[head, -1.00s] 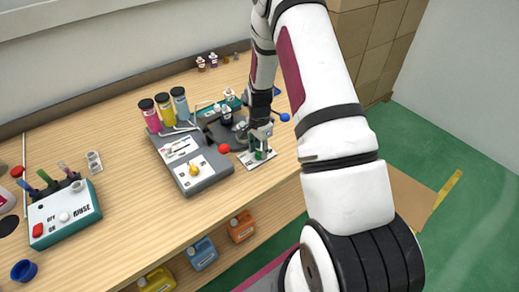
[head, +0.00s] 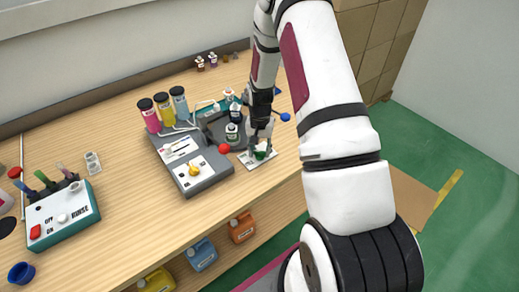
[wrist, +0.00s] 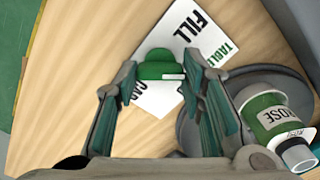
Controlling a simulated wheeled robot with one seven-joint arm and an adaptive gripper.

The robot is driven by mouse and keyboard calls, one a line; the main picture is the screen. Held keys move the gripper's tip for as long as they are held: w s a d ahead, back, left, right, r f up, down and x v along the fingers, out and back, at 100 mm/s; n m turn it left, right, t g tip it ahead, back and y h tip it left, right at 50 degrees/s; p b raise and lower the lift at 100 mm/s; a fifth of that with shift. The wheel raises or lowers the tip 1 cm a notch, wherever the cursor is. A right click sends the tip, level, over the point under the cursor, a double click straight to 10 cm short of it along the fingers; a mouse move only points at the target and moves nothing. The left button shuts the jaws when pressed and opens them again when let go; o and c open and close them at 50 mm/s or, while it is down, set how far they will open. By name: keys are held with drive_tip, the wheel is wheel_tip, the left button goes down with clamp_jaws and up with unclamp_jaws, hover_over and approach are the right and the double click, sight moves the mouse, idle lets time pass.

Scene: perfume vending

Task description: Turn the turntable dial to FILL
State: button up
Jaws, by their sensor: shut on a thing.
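The green dial (wrist: 160,65) with a white pointer mark sits on a white label plate (wrist: 155,101). The plate reads FILL at the upper right and CAP at the lower left in the wrist view; TABLE is printed in green. The pointer mark lies toward the right finger. My gripper (wrist: 160,72) is shut on the dial, one finger on each side. In the head view my gripper (head: 262,146) reaches down to the dial (head: 262,154) at the table's front edge. The grey turntable (wrist: 262,80) carries a bottle labelled ROSE (wrist: 272,118) beside my right finger.
The grey machine (head: 207,182) with a red ball knob (head: 224,149) and a yellow knob (head: 194,170) stands left of my gripper. A blue ball knob (head: 285,117) is to the right. The rinse box (head: 64,219) is far left.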

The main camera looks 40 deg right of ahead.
drive_tip(key=n, duration=0.5)
drive_tip(key=shift+n, duration=2.5)
drive_tip(key=o, duration=1.1)
drive_tip(key=shift+o, duration=0.2)
drive_tip(key=shift+r, duration=0.1)
wheel_tip(320, 180, up, 12)
